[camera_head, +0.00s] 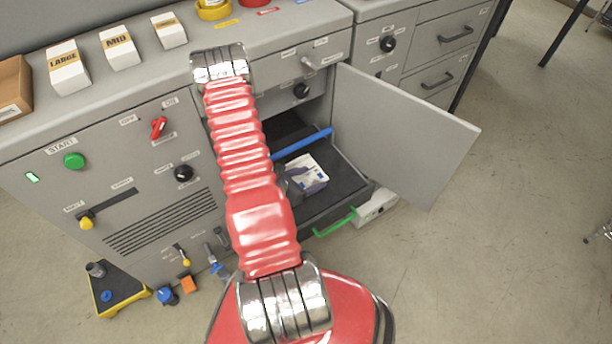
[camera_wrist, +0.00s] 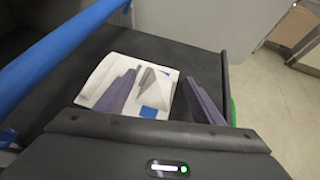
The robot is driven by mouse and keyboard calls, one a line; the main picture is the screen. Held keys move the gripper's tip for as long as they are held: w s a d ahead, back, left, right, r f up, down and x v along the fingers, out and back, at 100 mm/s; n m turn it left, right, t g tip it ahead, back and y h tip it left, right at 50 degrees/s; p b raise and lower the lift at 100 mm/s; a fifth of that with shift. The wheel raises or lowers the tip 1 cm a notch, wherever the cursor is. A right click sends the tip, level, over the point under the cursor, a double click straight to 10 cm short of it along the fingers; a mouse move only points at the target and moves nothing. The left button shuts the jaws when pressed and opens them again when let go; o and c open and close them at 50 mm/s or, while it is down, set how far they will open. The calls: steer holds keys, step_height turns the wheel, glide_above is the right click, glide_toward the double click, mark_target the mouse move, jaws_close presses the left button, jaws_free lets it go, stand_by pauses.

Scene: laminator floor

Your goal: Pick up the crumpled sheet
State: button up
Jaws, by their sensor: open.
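The crumpled sheet (camera_wrist: 152,88) is white and grey with small blue patches, and lies on a dark tray (camera_wrist: 190,52) in the wrist view. My gripper (camera_wrist: 160,78) is open, with its two purple fingers apart over the tray. The left finger overlaps the sheet in the picture and the right finger is just beyond its right edge. I cannot tell the height of the fingers above it. In the head view the sheet (camera_head: 308,168) shows inside the open compartment, partly covered by my gripper and red arm.
A blue bar (camera_head: 302,144) crosses above the tray, left of my fingers in the wrist view. The open door (camera_head: 400,135) stands to the right. A green handle (camera_head: 336,222) is at the tray's front. Labelled boxes (camera_head: 120,48) stand on the cabinet top.

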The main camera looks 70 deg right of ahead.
steer(key=shift+c, duration=0.5)
steer(key=c, duration=1)
steer(key=shift+r, duration=0.15)
steer(key=shift+r, duration=1.6)
steer(key=w+a, duration=0.4)
steer(key=a, duration=0.3)
steer(key=w+a, duration=0.5)
steer(key=a, duration=0.3)
steer(key=shift+a, duration=0.3)
